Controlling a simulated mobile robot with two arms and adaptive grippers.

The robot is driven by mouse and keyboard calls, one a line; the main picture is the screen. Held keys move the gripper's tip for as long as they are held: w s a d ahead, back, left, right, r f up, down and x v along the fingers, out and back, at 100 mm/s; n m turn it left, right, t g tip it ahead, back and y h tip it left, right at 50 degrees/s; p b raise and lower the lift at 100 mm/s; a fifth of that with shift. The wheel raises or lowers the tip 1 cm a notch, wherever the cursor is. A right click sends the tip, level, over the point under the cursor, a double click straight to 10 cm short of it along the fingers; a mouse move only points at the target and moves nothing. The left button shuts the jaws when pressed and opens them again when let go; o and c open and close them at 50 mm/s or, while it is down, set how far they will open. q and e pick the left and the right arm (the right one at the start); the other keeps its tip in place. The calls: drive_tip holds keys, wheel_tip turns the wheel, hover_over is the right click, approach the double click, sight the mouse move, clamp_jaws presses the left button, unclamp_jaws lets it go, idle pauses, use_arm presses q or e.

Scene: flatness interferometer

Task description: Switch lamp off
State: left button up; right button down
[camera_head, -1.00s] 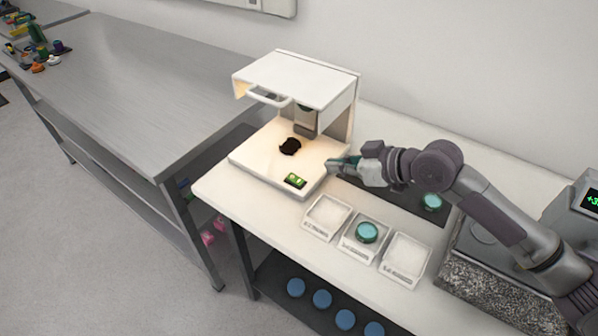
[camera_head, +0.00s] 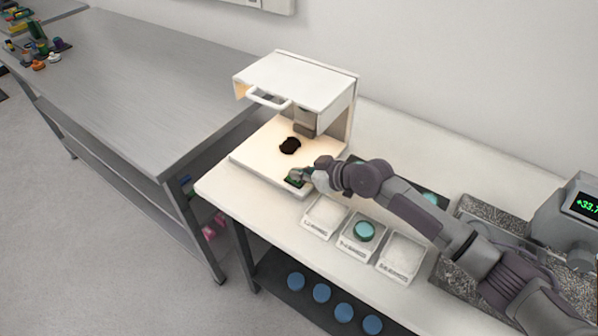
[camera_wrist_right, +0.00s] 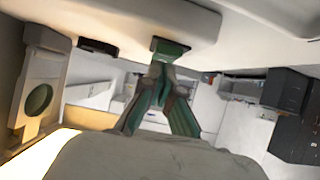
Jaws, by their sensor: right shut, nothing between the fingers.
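The white interferometer (camera_head: 300,78) stands on the white table, with a hood over a flat base. A warm glow shows under the hood and on the base, and a bright warm patch shows in the right wrist view. The small green lamp switch (camera_head: 292,182) is at the base's front corner, partly hidden by my right gripper (camera_head: 298,175). In the right wrist view the shut, empty fingers (camera_wrist_right: 160,65) meet or nearly meet the green switch (camera_wrist_right: 170,47); contact is unclear. My left gripper is out of view.
A dark round piece (camera_head: 290,146) lies on the base. White trays stand in front; the middle tray (camera_head: 345,243) holds a green disc (camera_head: 364,231). A granite plate with a digital readout (camera_head: 586,205) is at right. A metal bench (camera_head: 130,90) is at left.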

drive_tip(key=shift+a+f, duration=0.1)
drive_tip(key=shift+a+p, duration=0.1)
drive_tip(key=shift+p, duration=0.3)
drive_tip(key=shift+f+h, duration=0.15)
drive_tip(key=shift+h, duration=0.15)
drive_tip(key=shift+a, duration=0.1)
drive_tip(key=shift+w+a+r+b, duration=0.25)
drive_tip(key=shift+w+a+b, duration=0.05)
drive_tip(key=shift+w+a, duration=0.25)
drive_tip(key=shift+s+d+r, duration=0.1)
